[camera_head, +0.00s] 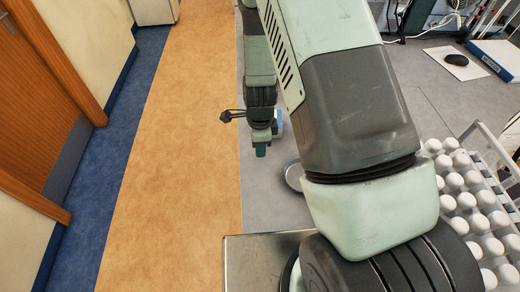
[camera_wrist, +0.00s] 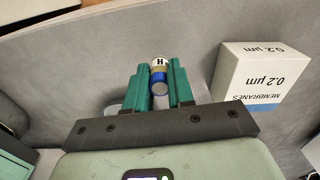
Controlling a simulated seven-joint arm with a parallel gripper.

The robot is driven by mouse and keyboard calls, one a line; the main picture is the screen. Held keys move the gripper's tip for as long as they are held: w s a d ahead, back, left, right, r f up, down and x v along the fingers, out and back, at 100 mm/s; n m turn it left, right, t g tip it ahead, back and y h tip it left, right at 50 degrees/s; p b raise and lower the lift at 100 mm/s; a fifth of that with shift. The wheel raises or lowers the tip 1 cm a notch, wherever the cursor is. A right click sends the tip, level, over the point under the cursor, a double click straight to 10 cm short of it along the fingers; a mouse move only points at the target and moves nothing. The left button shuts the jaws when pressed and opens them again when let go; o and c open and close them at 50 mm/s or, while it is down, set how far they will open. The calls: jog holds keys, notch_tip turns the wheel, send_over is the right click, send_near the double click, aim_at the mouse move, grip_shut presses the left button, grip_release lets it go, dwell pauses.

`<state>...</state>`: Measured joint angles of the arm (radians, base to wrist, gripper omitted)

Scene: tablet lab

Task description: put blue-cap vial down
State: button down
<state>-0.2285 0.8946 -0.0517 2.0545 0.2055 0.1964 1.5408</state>
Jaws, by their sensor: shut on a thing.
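The blue-cap vial (camera_wrist: 159,64) is between the two green fingers of my gripper (camera_wrist: 159,72) in the wrist view. It has a white label with a black "H", a yellowish band and a blue cap with a grey top that faces the wrist camera. My gripper is shut on it. In the head view my gripper (camera_head: 261,149) is over the left edge region of the grey worktop, largely behind my arm. I cannot make out the vial there. Whether the vial touches the grey surface is not clear.
A white box marked "MEMBRANES 0.2 µm" (camera_wrist: 247,75) stands right of my gripper in the wrist view. In the head view, a rack of white-capped tubes (camera_head: 466,200) is at the right. A black mouse (camera_head: 456,59) lies on a white pad. Grey surface (camera_wrist: 75,70) left of the fingers looks clear.

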notch_tip(320, 180, up, 7)
jog(key=shift+f, duration=0.1)
jog(key=s+d+r+m, duration=0.1)
jog(key=s+d+m, duration=0.2)
jog(key=d+m, duration=0.35)
jog(key=s+d+r+m, duration=0.1)
jog(key=s+d+m, duration=0.3)
jog(key=d+m, duration=0.3)
jog(key=f, duration=0.2)
jog(key=f+m, duration=0.2)
jog(key=f, duration=0.1)
jog(key=shift+s+d+f+m, duration=0.25)
jog(key=shift+s+f, duration=0.1)
jog(key=shift+s, duration=0.05)
jog(key=shift+f, duration=2.2)
jog(key=shift+f, duration=0.15)
jog(key=c, duration=1.3)
grip_release()
jog(key=shift+o, duration=0.2)
